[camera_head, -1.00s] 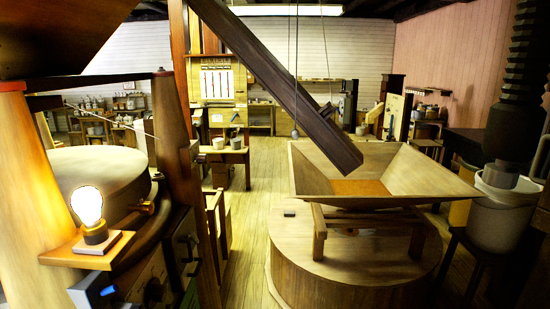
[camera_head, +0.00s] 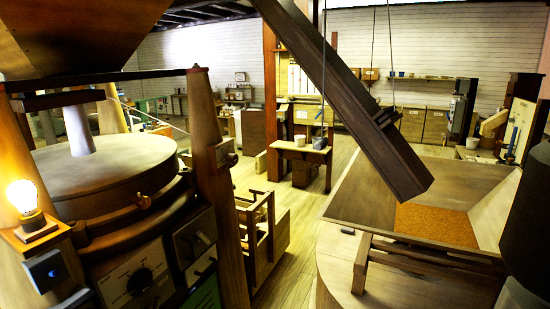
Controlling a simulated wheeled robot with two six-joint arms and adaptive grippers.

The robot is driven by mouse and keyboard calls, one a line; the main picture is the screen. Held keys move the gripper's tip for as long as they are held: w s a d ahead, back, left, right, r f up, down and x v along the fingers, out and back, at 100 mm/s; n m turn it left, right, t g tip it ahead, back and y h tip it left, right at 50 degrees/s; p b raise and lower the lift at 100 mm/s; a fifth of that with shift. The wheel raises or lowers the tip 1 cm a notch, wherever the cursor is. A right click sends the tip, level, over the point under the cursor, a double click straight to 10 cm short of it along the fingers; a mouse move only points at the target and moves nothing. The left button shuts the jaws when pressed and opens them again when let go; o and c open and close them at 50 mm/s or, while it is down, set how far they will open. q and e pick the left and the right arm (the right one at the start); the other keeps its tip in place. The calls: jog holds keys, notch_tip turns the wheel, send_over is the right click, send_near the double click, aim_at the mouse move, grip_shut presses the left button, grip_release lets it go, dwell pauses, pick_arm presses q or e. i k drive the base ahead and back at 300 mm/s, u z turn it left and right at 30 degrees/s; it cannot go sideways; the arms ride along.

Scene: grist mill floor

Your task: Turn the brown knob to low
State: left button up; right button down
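A pale dial panel (camera_head: 135,277) is on the front of the wooden mill housing at the lower left. A small dark knob (camera_head: 139,282) sits at the middle of its dial, with marks around it. The knob's exact colour, pointer direction and the dial's lettering are too small to read. Neither of my grippers is in view.
A lit bulb (camera_head: 22,197) stands on a small shelf left of the panels, with a dark switch box (camera_head: 46,270) below. A wooden post (camera_head: 222,190) rises right of them. A grain hopper (camera_head: 350,190) stands at right.

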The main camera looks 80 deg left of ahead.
aim_at(231, 159)
jog(key=i, duration=0.25)
jog(key=u, duration=1.25)
